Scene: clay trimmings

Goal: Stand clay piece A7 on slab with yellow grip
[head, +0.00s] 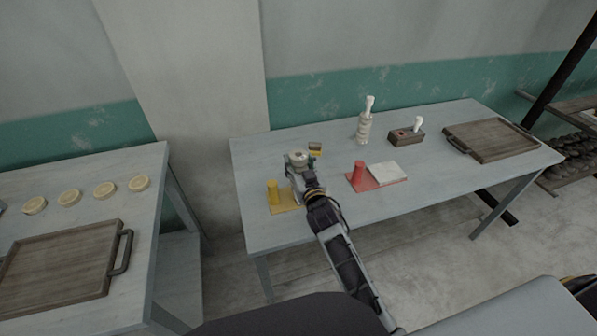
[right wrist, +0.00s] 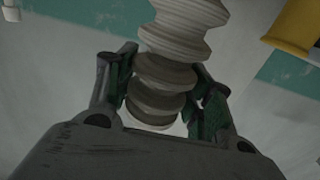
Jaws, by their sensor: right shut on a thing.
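My right gripper (head: 297,168) is shut on a grey-beige ridged clay piece (head: 298,154), above the left part of the grey table. In the right wrist view the fingers (right wrist: 160,98) close around the piece's ridged body (right wrist: 165,75). No A7 mark is readable on it. The slab with yellow grip (head: 287,202) lies at the table's front left, with its upright yellow grip (head: 273,191) on its left side. My gripper and arm cover part of this slab. I cannot tell whether the piece touches it. My left gripper is not in view.
A red slab with a red grip (head: 359,175) and pale sheet (head: 387,173) lies to the right. A wooden tray (head: 490,139) lies at right.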

